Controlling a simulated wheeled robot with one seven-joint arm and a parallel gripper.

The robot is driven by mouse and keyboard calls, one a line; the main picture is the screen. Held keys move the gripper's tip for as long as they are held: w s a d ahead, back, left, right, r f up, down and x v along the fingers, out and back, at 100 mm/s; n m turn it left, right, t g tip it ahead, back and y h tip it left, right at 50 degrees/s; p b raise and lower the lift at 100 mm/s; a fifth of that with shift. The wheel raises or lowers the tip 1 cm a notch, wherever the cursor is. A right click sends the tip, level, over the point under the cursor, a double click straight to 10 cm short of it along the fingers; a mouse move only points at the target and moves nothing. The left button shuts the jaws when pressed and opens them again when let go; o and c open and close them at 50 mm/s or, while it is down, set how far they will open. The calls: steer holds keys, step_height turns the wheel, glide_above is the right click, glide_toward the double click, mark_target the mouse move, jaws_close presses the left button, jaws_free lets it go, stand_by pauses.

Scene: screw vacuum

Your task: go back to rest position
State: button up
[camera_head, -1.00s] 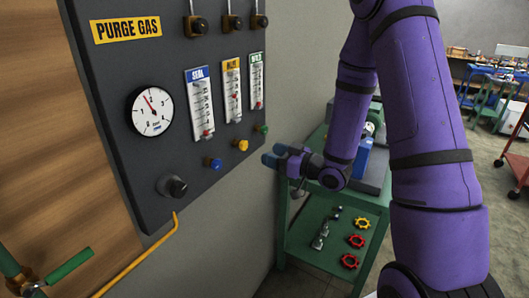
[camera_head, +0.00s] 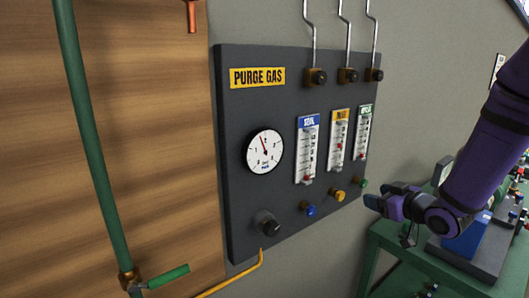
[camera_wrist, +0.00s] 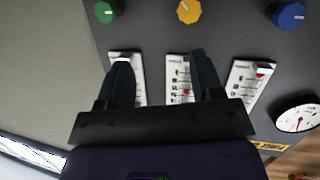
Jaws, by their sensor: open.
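My gripper (camera_head: 377,201) is at the right in the head view, just right of the grey purge gas panel (camera_head: 240,215) and apart from it. In the wrist view my gripper (camera_wrist: 162,72) shows two dark fingers spread apart with nothing between them. The panel's flowmeters and its green knob (camera_wrist: 106,12), yellow knob (camera_wrist: 189,11) and blue knob (camera_wrist: 288,15) lie beyond the fingers. My purple arm comes in from the right in the head view.
A green bench (camera_head: 385,236) with a blue object (camera_head: 466,240) on it stands below my arm. A green pipe (camera_head: 88,140) runs down the wooden wall at the left. A yellow pipe (camera_head: 235,279) leaves the panel's bottom. Bare wall lies right of the panel.

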steer(key=s+d+r+m+g+h, duration=0.35)
steer(key=s+r+h, duration=0.35)
steer(key=s+r, duration=0.4)
steer(key=s+a+r+m+g, duration=0.1)
steer(key=s+a+r+g, duration=0.1)
steer(key=s, duration=0.7)
steer(key=s+a+r+m+g, duration=0.2)
steer(key=s+g, duration=0.1)
steer(key=s, duration=0.7)
steer(key=shift+a+r+y, duration=0.25)
steer(key=shift+r+y, duration=0.05)
steer(key=shift+r, duration=0.1)
